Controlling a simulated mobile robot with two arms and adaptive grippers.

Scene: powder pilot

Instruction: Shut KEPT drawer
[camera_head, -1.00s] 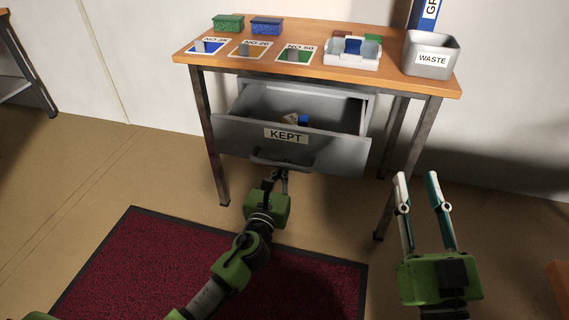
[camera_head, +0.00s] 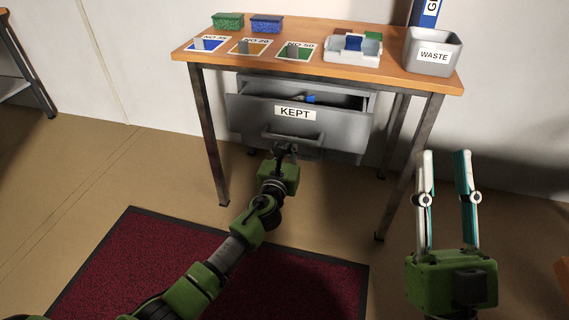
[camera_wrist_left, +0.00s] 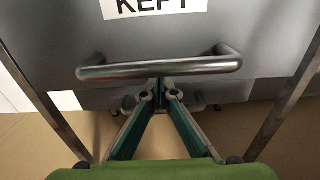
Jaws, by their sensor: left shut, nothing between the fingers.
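The grey KEPT drawer (camera_head: 345,128) under the table is partly open, with a narrow gap at its top. A small blue item (camera_head: 311,99) and something pale show inside. Its bar handle (camera_head: 292,137) runs across the lower front, and it also shows in the left wrist view (camera_wrist_left: 160,68). My left gripper (camera_head: 286,149) is shut and empty at the handle. In the left wrist view its fingertips (camera_wrist_left: 159,92) meet just below the bar; I cannot tell whether they touch it.
The table (camera_head: 305,74) carries a green box (camera_head: 228,21), a blue box (camera_head: 266,24), several numbered cards, a white tray (camera_head: 340,55) and a grey WASTE bin (camera_head: 432,52). Table legs (camera_head: 210,140) stand on both sides of the drawer. A dark red mat (camera_head: 130,265) lies in front.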

